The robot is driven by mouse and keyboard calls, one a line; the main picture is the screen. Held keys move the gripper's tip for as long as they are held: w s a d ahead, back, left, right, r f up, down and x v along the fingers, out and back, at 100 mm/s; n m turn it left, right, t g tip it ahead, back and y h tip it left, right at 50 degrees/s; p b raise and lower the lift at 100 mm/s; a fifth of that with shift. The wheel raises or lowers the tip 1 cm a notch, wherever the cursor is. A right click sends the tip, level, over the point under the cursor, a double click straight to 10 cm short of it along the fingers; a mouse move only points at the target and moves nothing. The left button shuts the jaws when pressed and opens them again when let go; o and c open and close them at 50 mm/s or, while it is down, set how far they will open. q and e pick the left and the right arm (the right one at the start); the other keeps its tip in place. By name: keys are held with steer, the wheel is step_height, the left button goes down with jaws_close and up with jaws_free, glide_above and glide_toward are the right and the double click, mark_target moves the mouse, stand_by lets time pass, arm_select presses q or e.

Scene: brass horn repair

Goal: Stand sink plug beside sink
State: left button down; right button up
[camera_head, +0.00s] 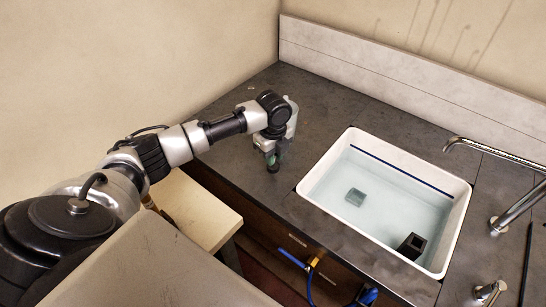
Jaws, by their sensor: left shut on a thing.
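The sink (311,178) is a white-rimmed rectangular basin set into the dark counter, with pale clear water in it. My left gripper (271,158) points down over the counter to the left of the sink, apart from its rim. It is shut on a small dark, greenish thing (272,164), which seems to be the sink plug; the fingers hide much of it. I cannot tell whether it touches the counter. My right gripper is not in view.
A metal tap (495,150) reaches over the sink from the right. A pale backboard (400,85) runs along the wall. Bare counter (235,120) lies around my gripper. A cream-topped stand (195,212) and blue and yellow fittings (312,266) are in front of the counter.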

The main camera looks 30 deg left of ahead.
arm_select(q)
step_height(320, 180, down, 2)
steer(key=shift+f, duration=0.1)
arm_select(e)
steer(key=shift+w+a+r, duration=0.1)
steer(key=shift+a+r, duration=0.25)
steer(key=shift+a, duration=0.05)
arm_select(q)
steer(key=shift+f, duration=0.1)
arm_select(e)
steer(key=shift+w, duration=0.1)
arm_select(q)
steer(key=c, duration=1)
jaws_free()
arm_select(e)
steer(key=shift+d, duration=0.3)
arm_select(q)
steer(key=shift+r, duration=0.25)
step_height(320, 180, up, 12)
steer(key=shift+f+b, duration=0.1)
steer(key=shift+b, duration=0.7)
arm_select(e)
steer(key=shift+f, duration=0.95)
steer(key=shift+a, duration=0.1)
